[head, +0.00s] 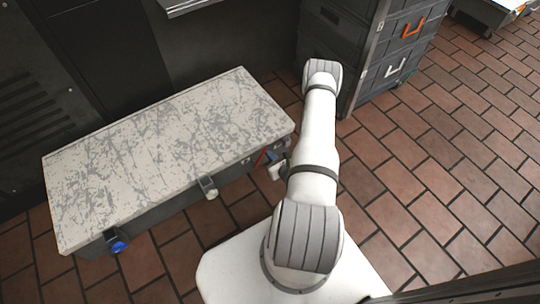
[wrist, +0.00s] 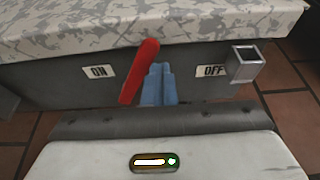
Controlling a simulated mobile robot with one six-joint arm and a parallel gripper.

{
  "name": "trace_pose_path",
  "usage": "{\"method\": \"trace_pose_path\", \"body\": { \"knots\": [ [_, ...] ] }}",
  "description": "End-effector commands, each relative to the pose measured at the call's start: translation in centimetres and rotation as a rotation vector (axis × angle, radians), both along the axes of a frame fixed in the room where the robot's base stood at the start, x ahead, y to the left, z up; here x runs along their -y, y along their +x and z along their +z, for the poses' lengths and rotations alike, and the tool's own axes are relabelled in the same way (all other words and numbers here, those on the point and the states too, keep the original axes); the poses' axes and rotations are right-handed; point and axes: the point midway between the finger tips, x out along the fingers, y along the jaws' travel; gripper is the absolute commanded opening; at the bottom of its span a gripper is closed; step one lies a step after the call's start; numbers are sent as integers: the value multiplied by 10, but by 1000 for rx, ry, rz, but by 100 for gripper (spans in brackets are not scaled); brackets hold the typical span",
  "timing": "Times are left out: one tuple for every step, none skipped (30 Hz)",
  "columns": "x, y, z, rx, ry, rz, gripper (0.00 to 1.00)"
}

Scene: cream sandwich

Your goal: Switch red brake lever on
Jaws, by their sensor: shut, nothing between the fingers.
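The red brake lever (wrist: 140,72) sits on the front face of the scratched cream-topped box in the wrist view, slanting with its lower end to the left. It lies between the ON label (wrist: 98,71) and the OFF label (wrist: 210,71), nearer ON. My gripper (wrist: 159,70) is shut and empty. Its blue fingers are just right of the lever, close beside it; I cannot tell whether they touch it. In the head view a small bit of the red lever (head: 262,157) shows at the box's right end; my arm partly hides that area.
The box (head: 165,145) has a metal bracket (head: 208,187) and a blue knob (head: 118,246) on its front. A square metal socket (wrist: 243,65) juts out right of OFF. Dark drawers (head: 400,55) stand behind. Open tiled floor (head: 440,190) lies to the right.

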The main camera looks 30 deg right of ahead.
Motion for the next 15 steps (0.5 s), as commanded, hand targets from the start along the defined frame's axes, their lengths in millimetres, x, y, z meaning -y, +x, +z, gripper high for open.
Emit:
{"method": "trace_pose_path", "body": {
  "knots": [
    [-7,1,3,8,7,21,0],
    [-6,1,3,8,6,20,0],
    [-6,1,3,8,7,19,0],
    [-6,0,3,8,7,18,0],
    [-5,0,3,8,7,17,0],
    [-5,0,4,8,7,16,0],
    [-5,0,4,8,7,15,0],
    [-4,0,4,8,8,14,0],
    [-4,-1,4,8,7,13,0],
    [-4,-1,4,8,7,13,0],
    [-3,-2,5,8,8,11,0],
    [-3,-5,6,7,8,9,0],
    [-2,-7,7,6,8,8,0],
    [-2,-11,8,6,9,6,0],
    [-2,-16,10,4,10,4,0]
  ]
}}
